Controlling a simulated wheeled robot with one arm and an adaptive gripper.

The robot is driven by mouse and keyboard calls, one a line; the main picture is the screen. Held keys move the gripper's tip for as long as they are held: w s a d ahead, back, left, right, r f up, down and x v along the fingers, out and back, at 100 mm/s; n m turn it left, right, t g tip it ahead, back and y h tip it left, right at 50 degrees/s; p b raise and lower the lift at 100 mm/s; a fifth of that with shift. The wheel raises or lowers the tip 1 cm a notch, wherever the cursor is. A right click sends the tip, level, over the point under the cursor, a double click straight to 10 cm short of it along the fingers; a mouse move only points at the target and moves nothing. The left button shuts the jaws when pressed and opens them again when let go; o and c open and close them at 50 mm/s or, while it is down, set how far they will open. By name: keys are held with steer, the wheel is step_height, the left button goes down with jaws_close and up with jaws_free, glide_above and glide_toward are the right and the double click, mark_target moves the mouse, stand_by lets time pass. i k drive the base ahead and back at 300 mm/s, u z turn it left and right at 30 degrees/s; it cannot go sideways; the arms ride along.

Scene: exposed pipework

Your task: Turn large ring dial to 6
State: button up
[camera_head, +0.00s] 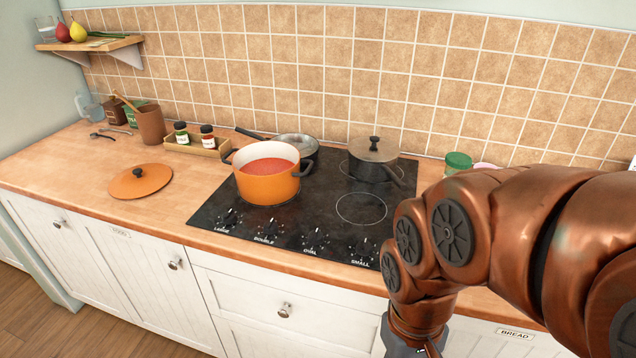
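The large ring dial (229,216) is a small dark knob at the front left of the black cooktop (325,222), by the label "LARGE". The number it points to is too small to read. Beside it to the right are the double dial (270,227), the oval dial (315,237) and the small dial (363,248). My gripper (415,347) is at the bottom edge, in front of the cabinets, below and to the right of the dials and apart from them. Only its grey upper part shows; its fingers are out of frame.
An orange pot (268,188) of red liquid stands on the cooktop behind the large dial. A pan (297,144) and a dark lidded pot (374,160) stand behind. An orange lid (140,181) lies on the wooden counter at left. My copper arm covers the right side.

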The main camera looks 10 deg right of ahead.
mark_target(229, 217)
steer(key=u, duration=0.5)
steer(key=k, duration=0.6)
steer(key=u, duration=1.3)
steer(key=i, duration=2)
steer(key=z, duration=1.1)
steer(key=i, duration=0.4)
steer(key=z, duration=0.45)
